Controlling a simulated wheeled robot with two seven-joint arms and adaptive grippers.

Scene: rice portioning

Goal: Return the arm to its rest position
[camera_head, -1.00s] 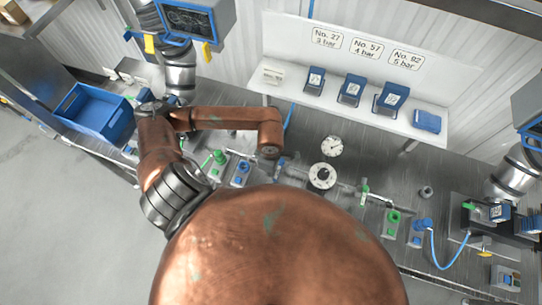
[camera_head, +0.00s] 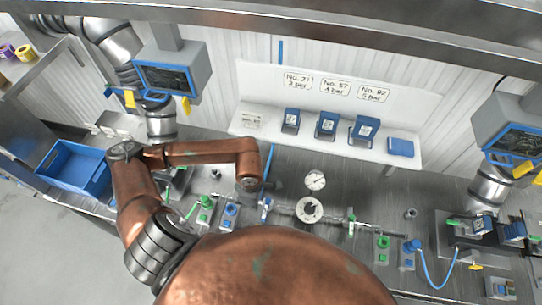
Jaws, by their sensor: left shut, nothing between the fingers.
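My left arm is copper-coloured and comes in from the lower left, bends near the blue crate and reaches right over the bench. My left gripper (camera_head: 250,184) is at the end of this arm, small and seen from above. It is shut, with nothing visible held in it. It appears above the bench, left of the round gauge; its height there is hard to judge. My right arm and gripper are not in view.
A blue crate (camera_head: 73,168) stands at the left. A white shelf (camera_head: 345,150) holds several blue devices. A gauge (camera_head: 315,180), a dial (camera_head: 309,210) and green-blue fittings (camera_head: 383,248) line the bench. Grey screen units (camera_head: 170,72) hang left and right (camera_head: 510,135).

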